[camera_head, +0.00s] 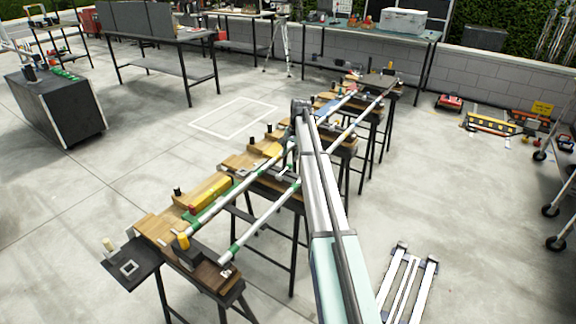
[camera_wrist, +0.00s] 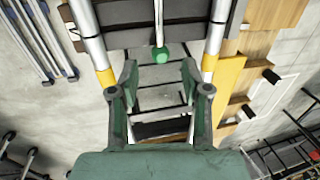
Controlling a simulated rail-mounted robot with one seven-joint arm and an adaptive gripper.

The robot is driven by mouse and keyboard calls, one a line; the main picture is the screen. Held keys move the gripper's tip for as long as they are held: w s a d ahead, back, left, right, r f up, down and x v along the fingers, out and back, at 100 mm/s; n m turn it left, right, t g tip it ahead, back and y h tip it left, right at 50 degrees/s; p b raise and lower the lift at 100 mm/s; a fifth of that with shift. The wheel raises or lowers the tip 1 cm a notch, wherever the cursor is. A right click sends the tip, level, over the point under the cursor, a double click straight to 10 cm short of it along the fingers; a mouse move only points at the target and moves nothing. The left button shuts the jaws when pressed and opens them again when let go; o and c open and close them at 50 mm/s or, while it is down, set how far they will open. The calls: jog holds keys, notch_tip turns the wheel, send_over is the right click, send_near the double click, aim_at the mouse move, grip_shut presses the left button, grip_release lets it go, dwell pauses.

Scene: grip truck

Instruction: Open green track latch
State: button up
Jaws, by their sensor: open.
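In the wrist view, a small round green knob (camera_wrist: 160,55), which appears to be the green track latch, sits at the end of a thin pale rod. My gripper (camera_wrist: 160,72) is open, with its two green-grey fingers apart to either side of the knob's line. The knob shows just beyond the fingertips, between them in the picture; I see no contact. Two silver track rails, left (camera_wrist: 90,35) and right (camera_wrist: 214,40), run outside the fingers. In the head view the rails (camera_head: 240,190) lie across sawhorses, and my arm hides part of them; the gripper is not clear there.
Wooden-topped sawhorses (camera_head: 158,228) carry the rails. Yellow blocks (camera_head: 212,191) sit along the left rail. A black cart (camera_head: 55,103) stands at the left, and white rail pieces (camera_head: 408,285) lie on the floor at the lower right. Open concrete floor lies on both sides.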

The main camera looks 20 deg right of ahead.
aim_at(288, 167)
jog(key=f, duration=0.2)
jog(key=w+f, duration=0.1)
jog(key=f, duration=0.2)
jog(key=f+p, duration=0.1)
jog(key=f, duration=0.1)
jog(key=shift+w+a+f, duration=0.15)
jog(key=shift+a, duration=0.2)
grip_shut()
